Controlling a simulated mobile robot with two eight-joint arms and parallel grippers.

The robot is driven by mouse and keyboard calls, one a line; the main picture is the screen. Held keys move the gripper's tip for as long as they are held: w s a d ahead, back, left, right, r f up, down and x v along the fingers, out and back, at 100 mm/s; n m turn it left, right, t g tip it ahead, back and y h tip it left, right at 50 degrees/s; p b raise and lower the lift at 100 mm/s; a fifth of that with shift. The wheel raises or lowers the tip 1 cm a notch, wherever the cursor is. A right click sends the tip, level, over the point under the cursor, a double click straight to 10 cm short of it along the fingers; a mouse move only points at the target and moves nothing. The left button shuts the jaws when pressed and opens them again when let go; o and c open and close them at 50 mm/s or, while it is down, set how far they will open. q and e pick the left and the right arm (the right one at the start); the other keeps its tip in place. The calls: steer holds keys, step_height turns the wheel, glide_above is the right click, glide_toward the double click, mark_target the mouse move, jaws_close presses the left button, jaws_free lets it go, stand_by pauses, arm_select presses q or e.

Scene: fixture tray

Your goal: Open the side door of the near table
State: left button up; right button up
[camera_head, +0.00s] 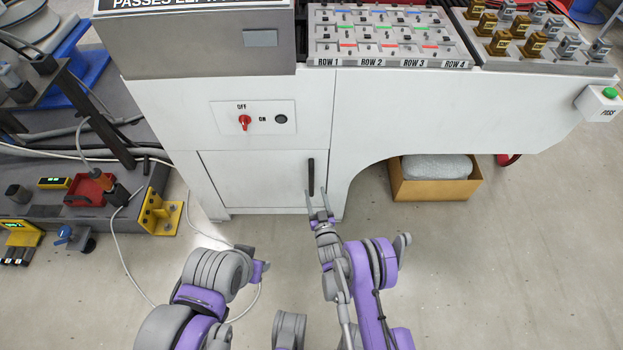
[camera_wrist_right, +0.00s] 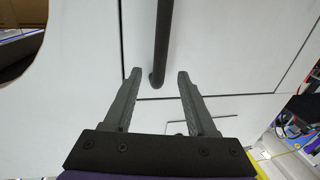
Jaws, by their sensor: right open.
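The near table's side door (camera_head: 255,178) is a white panel below the red switch, and it looks closed. Its black vertical handle (camera_head: 311,177) is at the door's right edge. My right gripper (camera_head: 319,204) is open and empty at the lower end of the handle. In the right wrist view, the handle (camera_wrist_right: 162,45) comes down between the lines of the two fingers (camera_wrist_right: 159,75), with its end close to the fingertips. I cannot tell whether they touch. My left arm shows at the lower left of the head view; its gripper fingers are not visible.
A cardboard box (camera_head: 432,190) with a grey bundle stands under the table's arch. A red switch (camera_head: 244,120) is above the door. A dark bench with a yellow bracket (camera_head: 160,212) and loose cables is at the left. The floor before the door is mostly clear.

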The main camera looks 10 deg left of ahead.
mark_target(312, 181)
steer(key=x, duration=0.7)
steer(key=shift+w+b, duration=0.25)
steer(key=shift+b, duration=0.1)
jaws_close()
stand_by(1.0)
